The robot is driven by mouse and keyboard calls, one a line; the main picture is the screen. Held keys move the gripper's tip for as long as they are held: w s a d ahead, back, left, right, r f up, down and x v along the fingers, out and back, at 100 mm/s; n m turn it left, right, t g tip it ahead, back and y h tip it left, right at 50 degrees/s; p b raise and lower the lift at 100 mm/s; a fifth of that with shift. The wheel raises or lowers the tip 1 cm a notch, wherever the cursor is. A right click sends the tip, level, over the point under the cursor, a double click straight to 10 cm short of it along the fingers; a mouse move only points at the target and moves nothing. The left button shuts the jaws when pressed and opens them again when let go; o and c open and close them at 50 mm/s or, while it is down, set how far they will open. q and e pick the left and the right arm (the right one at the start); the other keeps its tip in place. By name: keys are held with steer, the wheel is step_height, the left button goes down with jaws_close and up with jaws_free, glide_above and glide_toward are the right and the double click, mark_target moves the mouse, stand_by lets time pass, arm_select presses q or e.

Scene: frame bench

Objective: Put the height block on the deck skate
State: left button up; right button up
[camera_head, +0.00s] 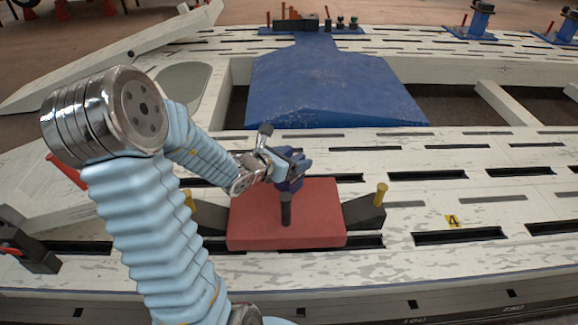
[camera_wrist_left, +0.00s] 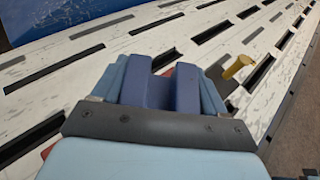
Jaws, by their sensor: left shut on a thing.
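My left gripper (camera_head: 288,166) is shut on a dark blue-purple block, which I take as the height block (camera_head: 290,184). In the left wrist view the height block (camera_wrist_left: 160,92) sits between the light blue fingers (camera_wrist_left: 160,85) and shows a channel down its middle. It is above a flat red slab, which I take as the deck skate (camera_head: 315,215). A short dark post (camera_head: 286,212) stands between block and slab; I cannot tell which it belongs to, or whether the block touches anything below. My right gripper is not in view.
Dark wedges (camera_head: 364,212) with yellow pins (camera_head: 381,193) flank the red slab on the white slotted bench (camera_head: 500,190). A big blue sloped piece (camera_head: 335,85) lies behind.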

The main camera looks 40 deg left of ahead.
arm_select(q)
steer(key=shift+w+a+f, duration=0.1)
steer(key=shift+a+f, duration=0.5)
steer(key=shift+f, duration=0.05)
step_height(320, 180, down, 3)
steer(key=shift+a+f, duration=0.1)
steer(key=shift+f+b, duration=0.1)
steer(key=shift+b, duration=0.3)
steer(key=o, duration=1.3)
steer(key=shift+f, duration=0.1)
steer(key=o, duration=0.5)
